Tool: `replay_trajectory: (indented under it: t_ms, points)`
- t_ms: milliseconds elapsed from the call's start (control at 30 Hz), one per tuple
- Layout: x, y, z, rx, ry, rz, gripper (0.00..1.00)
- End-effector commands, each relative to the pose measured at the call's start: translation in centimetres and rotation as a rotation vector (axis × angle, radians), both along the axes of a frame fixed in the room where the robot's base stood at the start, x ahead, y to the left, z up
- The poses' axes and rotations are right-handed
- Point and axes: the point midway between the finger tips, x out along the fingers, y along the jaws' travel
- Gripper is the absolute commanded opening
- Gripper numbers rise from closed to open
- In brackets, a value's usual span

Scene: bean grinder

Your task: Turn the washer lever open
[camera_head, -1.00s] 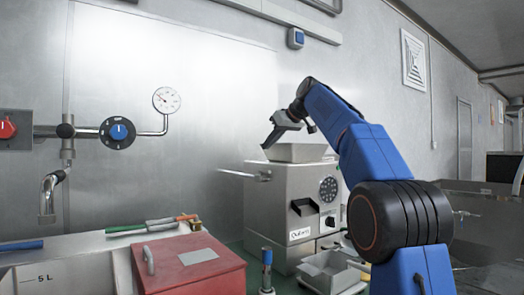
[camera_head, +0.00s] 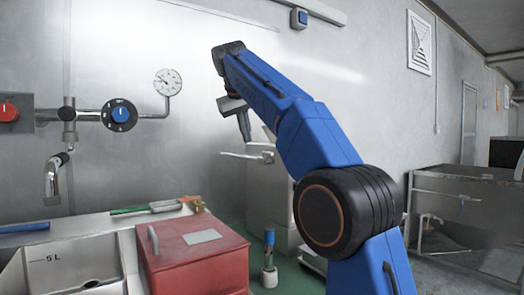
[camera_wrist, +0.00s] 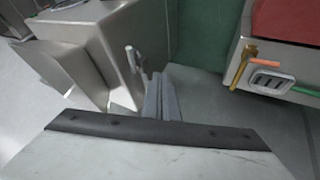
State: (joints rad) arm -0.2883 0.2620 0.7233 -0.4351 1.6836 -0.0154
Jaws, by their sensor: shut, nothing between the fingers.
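My gripper (camera_head: 245,135) points down, close to the metal side lever (camera_head: 245,155) on the left of the grey grinder (camera_head: 268,200). Its fingers are shut and empty in the wrist view (camera_wrist: 161,97). There the lever (camera_wrist: 134,60) stands out from the grinder's side, just left of the fingertips. I cannot tell whether they touch. Which part is the washer lever is not marked. Other candidates are the blue wall knob (camera_head: 121,114), the red knob (camera_head: 8,112) and the curved tap (camera_head: 53,180). My arm hides most of the grinder in the head view.
A red box (camera_head: 190,260) stands beside the steel sink (camera_head: 75,270). A brass fitting (camera_head: 192,203) and green-handled tool (camera_head: 135,210) lie on the sink's back edge. A blue-topped tool (camera_head: 269,250) stands upright on the green surface.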

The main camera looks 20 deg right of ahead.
Motion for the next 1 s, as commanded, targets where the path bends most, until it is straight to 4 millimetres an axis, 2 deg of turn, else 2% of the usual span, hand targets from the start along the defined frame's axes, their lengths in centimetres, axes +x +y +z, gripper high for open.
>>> replay_trajectory:
  t_ms: [33,133,367,567,1000]
  points:
    - [-0.6,0.8,0.3,-0.025,-0.006,-0.024,0.0]
    - [-1.5,1.4,0.9,-0.063,-0.019,-0.074,0.0]
    - [-2.0,1.5,1.1,-0.091,-0.032,-0.118,0.0]
    - [-0.9,0.4,-0.8,-0.092,-0.031,-0.119,0.0]
    - [2.8,-3.0,-6.4,-0.091,-0.032,-0.119,0.0]
